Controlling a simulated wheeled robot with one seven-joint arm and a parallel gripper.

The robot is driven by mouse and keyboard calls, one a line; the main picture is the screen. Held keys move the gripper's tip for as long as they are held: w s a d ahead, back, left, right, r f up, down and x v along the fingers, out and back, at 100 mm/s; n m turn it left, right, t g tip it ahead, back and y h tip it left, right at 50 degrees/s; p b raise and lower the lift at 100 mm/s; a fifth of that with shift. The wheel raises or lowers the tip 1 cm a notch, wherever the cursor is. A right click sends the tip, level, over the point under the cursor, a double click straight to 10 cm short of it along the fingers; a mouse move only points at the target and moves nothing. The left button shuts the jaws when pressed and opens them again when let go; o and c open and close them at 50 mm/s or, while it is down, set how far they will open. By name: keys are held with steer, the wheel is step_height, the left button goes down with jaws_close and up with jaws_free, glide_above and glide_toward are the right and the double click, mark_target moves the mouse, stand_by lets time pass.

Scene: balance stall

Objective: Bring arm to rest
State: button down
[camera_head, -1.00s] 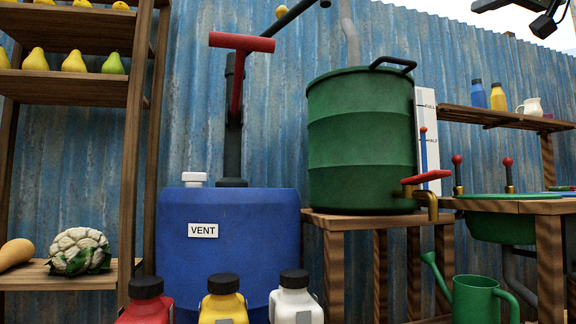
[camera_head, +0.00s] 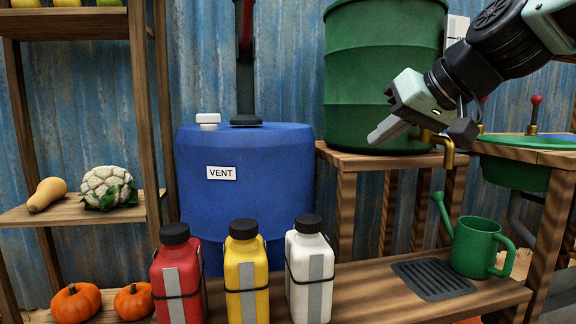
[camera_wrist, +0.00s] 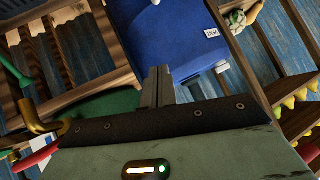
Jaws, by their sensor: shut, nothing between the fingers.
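My gripper (camera_head: 374,141) is at the right of the head view, in front of the green drum (camera_head: 372,62). Its fingers are shut and empty, pointing to the left and down. In the wrist view the shut fingers of my gripper (camera_wrist: 158,84) point toward the blue barrel (camera_wrist: 197,32). My arm reaches in from the upper right and hides part of the green drum and its tap. The gripper is apart from the bottles.
Red (camera_head: 178,275), yellow (camera_head: 246,272) and white (camera_head: 309,270) bottles stand in front of the blue barrel (camera_head: 246,185). A green watering can (camera_head: 474,247) stands near a dark grate (camera_head: 432,278). A wooden shelf (camera_head: 150,120) with cauliflower stands left.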

steer(key=s+a+f+n+g+h+p, duration=0.1)
steer(key=s+a+f+g+p, duration=0.3)
steer(key=s+f, duration=0.45)
steer(key=s+d+f+n+g+h+p, duration=0.1)
steer(key=s+f+n+g+h+p, duration=0.1)
steer(key=s+f, duration=0.55)
steer(key=s+d+f+n+g+h+p, duration=0.1)
steer(key=s+f+g+h+p, duration=0.2)
steer(key=s, duration=0.7)
step_height(320, 180, up, 36)
steer(key=p, duration=3.6)
steer(key=shift+s+d+t+p, duration=0.25)
steer(key=shift+s+t+p, duration=0.05)
steer(key=shift+s+t, duration=0.15)
steer(key=shift+r, duration=0.1)
